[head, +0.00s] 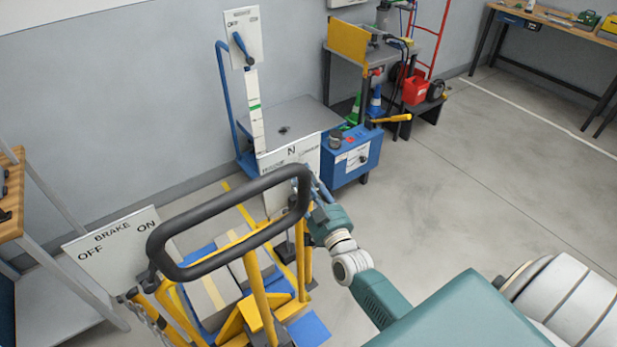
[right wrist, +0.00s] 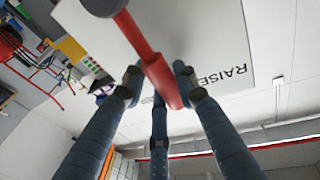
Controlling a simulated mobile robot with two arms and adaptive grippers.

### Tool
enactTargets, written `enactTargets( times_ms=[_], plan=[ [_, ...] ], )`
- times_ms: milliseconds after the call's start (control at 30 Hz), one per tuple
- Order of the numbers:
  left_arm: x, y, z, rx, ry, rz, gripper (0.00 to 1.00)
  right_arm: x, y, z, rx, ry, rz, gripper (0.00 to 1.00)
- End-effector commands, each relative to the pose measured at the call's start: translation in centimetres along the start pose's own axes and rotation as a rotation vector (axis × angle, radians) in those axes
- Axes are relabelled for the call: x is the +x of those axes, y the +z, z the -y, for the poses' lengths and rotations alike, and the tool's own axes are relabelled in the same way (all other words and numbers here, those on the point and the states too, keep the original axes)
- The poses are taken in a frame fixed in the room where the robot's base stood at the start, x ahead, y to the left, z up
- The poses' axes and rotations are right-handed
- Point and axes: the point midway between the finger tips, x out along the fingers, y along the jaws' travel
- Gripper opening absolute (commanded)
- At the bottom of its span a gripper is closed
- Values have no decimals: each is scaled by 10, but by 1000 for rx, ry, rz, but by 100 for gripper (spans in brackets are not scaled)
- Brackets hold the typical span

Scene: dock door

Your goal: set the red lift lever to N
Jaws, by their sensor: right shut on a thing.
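The red lift lever (right wrist: 150,58) runs through the right wrist view from a dark round end at the top to a red end among my fingers. My right gripper (right wrist: 160,86) is closed around its red part, fingers on both sides. In the head view my right gripper (head: 318,192) is at the right side of the cart's dark handle loop and hides the lever. A white label plate (head: 290,155) marked N stands behind the handle. In the right wrist view, the plate (right wrist: 205,30) behind the lever reads RAISE. The lever's setting cannot be told. My left gripper is out of view.
The black handle loop (head: 215,268) is close beside my right gripper. A BRAKE plate (head: 112,240) with OFF and ON stands at left. Boxes (head: 212,297) lie on the cart below. A blue cabinet (head: 352,158) stands behind. The floor at right is clear.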

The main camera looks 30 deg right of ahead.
Motion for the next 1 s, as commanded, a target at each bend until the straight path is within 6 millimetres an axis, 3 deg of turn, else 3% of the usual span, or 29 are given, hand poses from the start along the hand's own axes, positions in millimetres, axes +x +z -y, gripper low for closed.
enactTargets(
  times_ms=[567,600,700,1000],
  plan=[
    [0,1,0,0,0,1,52,-1,1,4,-40,-6,-6,0],
    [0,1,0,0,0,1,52,-1,1,4,-40,-6,-5,33],
    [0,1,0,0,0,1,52,-1,1,4,-40,-6,-6,49],
    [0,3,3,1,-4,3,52,-2,1,4,-40,-6,-6,49]
  ],
)
